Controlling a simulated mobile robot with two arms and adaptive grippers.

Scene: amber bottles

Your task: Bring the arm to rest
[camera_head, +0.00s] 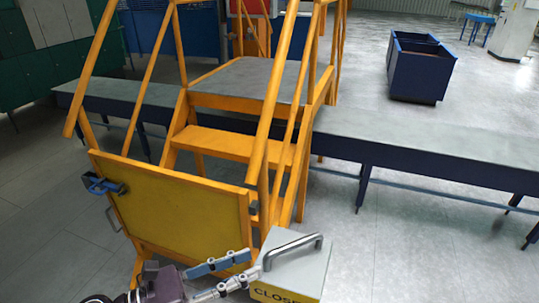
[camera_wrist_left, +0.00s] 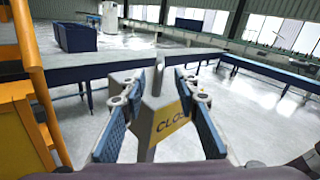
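My left gripper (camera_head: 256,264) comes in at the bottom of the head view and points right. Its two blue-padded fingers are apart, and it also shows in the left wrist view (camera_wrist_left: 169,78). A grey box-like sign (camera_head: 300,266) with a yellow "CLOSED" label and a metal handle (camera_head: 292,249) stands just beyond the fingertips. In the left wrist view the sign (camera_wrist_left: 160,118) shows between the fingers; I cannot tell whether they touch its handle. My right gripper is not in view.
A yellow stair platform (camera_head: 240,143) with railings and a yellow panel (camera_head: 175,212) stands close by on the left. A long low blue-sided conveyor or bench (camera_head: 430,150) crosses behind. A blue bin (camera_head: 420,72) stands farther back. The floor (camera_head: 410,245) at right is mostly clear.

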